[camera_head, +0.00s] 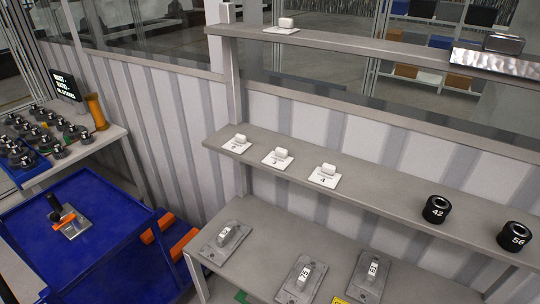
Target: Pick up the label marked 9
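No label that I can read as 9 shows. Three white labels with small white blocks on them lie on the middle shelf (380,196): a left one (236,144) with an unclear mark, a middle one (277,159) that seems to read 3, and a right one (324,176) whose mark is too small to read surely. Another white label (282,28) with a block lies on the top shelf; its mark is not legible. Neither of my grippers is in view.
Black cylinders marked 42 (436,210) and 56 (514,237) stand on the middle shelf. Several grey plates with numbered blocks lie on the lower shelf (265,245). A blue cart (105,260) and a side table (85,150) with dark parts stand left.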

